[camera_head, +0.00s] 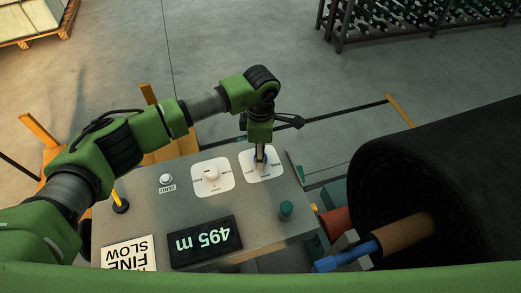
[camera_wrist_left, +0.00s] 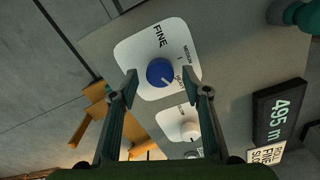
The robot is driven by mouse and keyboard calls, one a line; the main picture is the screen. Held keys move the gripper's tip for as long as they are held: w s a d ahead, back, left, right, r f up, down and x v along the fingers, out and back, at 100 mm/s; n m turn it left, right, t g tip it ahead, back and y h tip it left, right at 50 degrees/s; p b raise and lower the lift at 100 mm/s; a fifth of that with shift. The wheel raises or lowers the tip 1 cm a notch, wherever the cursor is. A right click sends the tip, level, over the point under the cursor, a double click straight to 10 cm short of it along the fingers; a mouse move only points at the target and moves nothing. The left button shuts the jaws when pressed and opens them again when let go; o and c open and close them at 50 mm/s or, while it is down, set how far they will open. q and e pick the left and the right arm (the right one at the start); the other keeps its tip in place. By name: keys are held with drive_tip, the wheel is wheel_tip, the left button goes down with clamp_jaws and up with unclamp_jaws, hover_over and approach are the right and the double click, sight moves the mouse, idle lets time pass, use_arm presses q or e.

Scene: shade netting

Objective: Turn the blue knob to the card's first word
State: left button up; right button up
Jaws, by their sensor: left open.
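The blue knob (camera_wrist_left: 160,72) sits on a white plate (camera_wrist_left: 130,52) marked FINE, MEDIUM and a third word, seemingly HEAVY. A pale mark on the knob lies at its lower right, on the side of the third word, away from FINE. My left gripper (camera_wrist_left: 168,90) is open, its fingers apart to either side below the knob in the wrist view. In the head view my left gripper (camera_head: 261,156) is over this plate (camera_head: 271,174) and mostly hides the knob. The card (camera_head: 124,252) lies upside down there, showing FINE and SLOW. My right gripper is not seen.
A second plate with a white knob (camera_head: 211,173) is beside the blue knob's plate. The grey panel also holds a ZERO button (camera_head: 166,179), a display (camera_head: 205,243) reading 495 m and a green knob (camera_head: 286,209). A large black roll (camera_head: 440,185) is at right.

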use_arm(q)
drive_tip(key=shift+f, duration=0.65)
drive_tip(key=c, duration=1.1)
